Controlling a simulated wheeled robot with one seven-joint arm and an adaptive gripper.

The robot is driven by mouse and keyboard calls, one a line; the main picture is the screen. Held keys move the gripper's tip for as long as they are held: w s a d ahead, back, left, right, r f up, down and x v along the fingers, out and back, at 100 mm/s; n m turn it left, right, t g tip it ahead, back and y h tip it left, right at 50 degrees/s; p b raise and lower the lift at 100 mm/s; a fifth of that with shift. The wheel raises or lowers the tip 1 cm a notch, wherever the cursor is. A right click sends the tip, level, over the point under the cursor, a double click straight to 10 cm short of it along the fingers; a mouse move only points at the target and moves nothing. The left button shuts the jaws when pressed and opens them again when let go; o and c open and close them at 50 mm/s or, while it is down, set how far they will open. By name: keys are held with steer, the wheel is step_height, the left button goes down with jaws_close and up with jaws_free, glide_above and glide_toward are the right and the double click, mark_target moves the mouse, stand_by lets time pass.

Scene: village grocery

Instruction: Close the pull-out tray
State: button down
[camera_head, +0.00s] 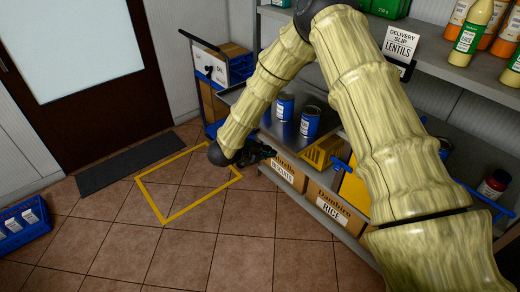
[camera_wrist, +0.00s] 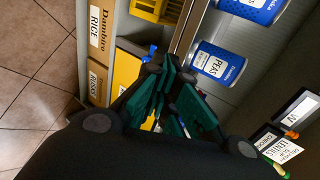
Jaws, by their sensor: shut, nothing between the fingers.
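The pull-out tray (camera_head: 234,96) is a grey metal tray at the shelf unit, partly hidden behind my arm. It appears to stick out toward the aisle. Two blue cans (camera_head: 309,122) stand on it; one is labelled PEAS (camera_wrist: 212,65) in the wrist view. The tray's front rim (camera_wrist: 187,32) also shows there. My gripper (camera_head: 266,151) is shut and empty, in front of and low beside the tray's front edge. In the wrist view, its teal-padded fingers (camera_wrist: 165,95) are together near the rim. I cannot tell whether they touch it.
A blue cart (camera_head: 212,75) stands behind the tray's left end. A yellow floor outline (camera_head: 165,219) lies on clear tiles. A blue crate (camera_head: 25,222) is far left.

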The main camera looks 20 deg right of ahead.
steer(key=d, duration=0.1)
steer(key=w+d+p, duration=0.1)
steer(key=d, duration=0.1)
steer(key=shift+w+d+f, duration=0.1)
steer(key=shift+w+d, duration=0.1)
steer(key=shift+d, duration=0.3)
steer(key=b, duration=0.6)
glide_toward(331, 117)
steer(key=x, duration=0.4)
steer(key=shift+d+f, duration=0.1)
steer(key=shift+f, duration=0.5)
steer(key=shift+w+d, duration=0.2)
steer(key=shift+d, duration=0.25)
steer(key=shift+d+r, duration=0.1)
steer(key=shift+r, duration=0.1)
